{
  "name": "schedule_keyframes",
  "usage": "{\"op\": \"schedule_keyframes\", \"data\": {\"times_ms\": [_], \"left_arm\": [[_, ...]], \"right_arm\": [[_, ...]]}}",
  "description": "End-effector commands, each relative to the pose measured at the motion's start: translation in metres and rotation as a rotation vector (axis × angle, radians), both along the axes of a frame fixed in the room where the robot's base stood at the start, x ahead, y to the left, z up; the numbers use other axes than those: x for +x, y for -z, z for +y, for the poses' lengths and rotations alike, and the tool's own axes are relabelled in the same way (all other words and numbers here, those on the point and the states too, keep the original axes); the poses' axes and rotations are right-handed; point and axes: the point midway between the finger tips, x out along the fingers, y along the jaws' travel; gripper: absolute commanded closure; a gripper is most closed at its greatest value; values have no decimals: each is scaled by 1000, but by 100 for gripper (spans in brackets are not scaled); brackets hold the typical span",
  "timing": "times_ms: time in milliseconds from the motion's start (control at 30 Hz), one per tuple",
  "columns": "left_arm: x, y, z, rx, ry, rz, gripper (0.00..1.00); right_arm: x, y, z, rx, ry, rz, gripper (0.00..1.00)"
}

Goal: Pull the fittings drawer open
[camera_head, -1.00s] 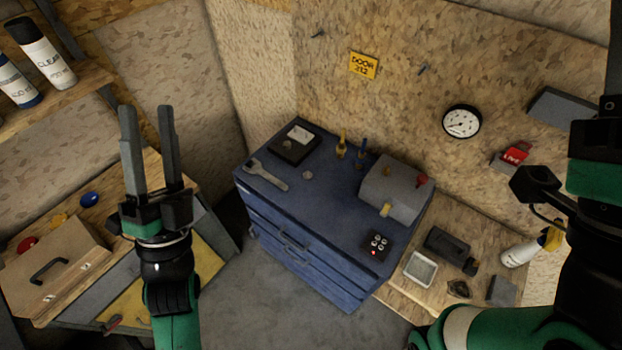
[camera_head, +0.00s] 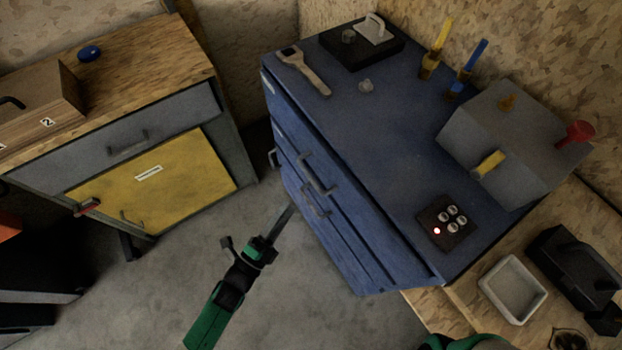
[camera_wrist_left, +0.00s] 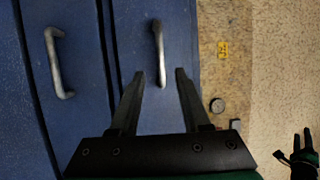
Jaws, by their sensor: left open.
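The blue drawer cabinet (camera_head: 375,135) stands at centre right in the head view. Its drawers look shut, and no label for the fittings drawer is readable. Bar handles show on its front, an upper one (camera_head: 318,178) and one just below it (camera_head: 313,204). My left gripper (camera_head: 291,210) is in front of these drawers. In the left wrist view my left gripper (camera_wrist_left: 159,75) is open and empty. One handle (camera_wrist_left: 158,48) lies ahead between its fingertips, apparently untouched; another handle (camera_wrist_left: 57,62) is to the left. My right gripper (camera_wrist_left: 303,140) shows small at lower right, fingers apart.
A wooden-topped bench (camera_head: 150,60) with a grey drawer (camera_head: 125,135) and yellow door (camera_head: 165,185) stands left. A wrench (camera_head: 303,72), a grey box (camera_head: 510,135) and a button panel (camera_head: 447,222) sit on the cabinet. The floor (camera_head: 310,290) before it is clear.

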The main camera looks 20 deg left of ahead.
Motion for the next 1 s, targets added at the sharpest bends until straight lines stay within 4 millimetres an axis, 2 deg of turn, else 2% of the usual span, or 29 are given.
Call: {"op": "schedule_keyframes", "data": {"times_ms": [167,400,600,933,1000], "left_arm": [[23,-4,-4,0,1,-3,53],[76,-13,-13,-1,1,-4,53],[105,-19,-17,-1,0,-1,53],[111,-22,-18,-1,0,0,53],[111,-22,-18,-1,0,0,64]], "right_arm": [[0,5,0,0,0,1,50],[0,18,0,0,0,1,50],[0,24,0,0,0,1,50],[0,24,0,0,0,1,50],[0,24,0,0,0,1,50]]}}
